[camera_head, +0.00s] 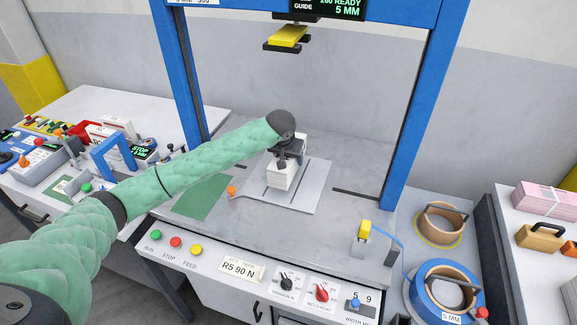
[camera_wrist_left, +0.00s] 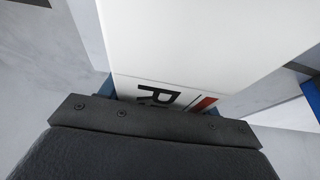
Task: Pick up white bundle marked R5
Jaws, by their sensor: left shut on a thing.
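The white bundle (camera_head: 281,178) sits on the grey plate of the strapping machine, under the blue frame. In the left wrist view the bundle (camera_wrist_left: 200,40) fills the upper middle, with a black "R" and a red mark beside it; the rest of the marking is hidden by the gripper. My left gripper (camera_head: 287,155) reaches in from the left and is shut on the bundle from above. I cannot tell whether the bundle touches the plate. The gripper body also covers the bottom of the left wrist view (camera_wrist_left: 150,130). My right gripper is not in view.
The blue frame (camera_head: 408,110) stands around the work area, with a yellow-topped head (camera_head: 288,36) hanging above. A green mat (camera_head: 203,196) lies left of the plate. Tape rolls (camera_head: 445,290) are at right. A cluttered side table (camera_head: 75,110) is at left.

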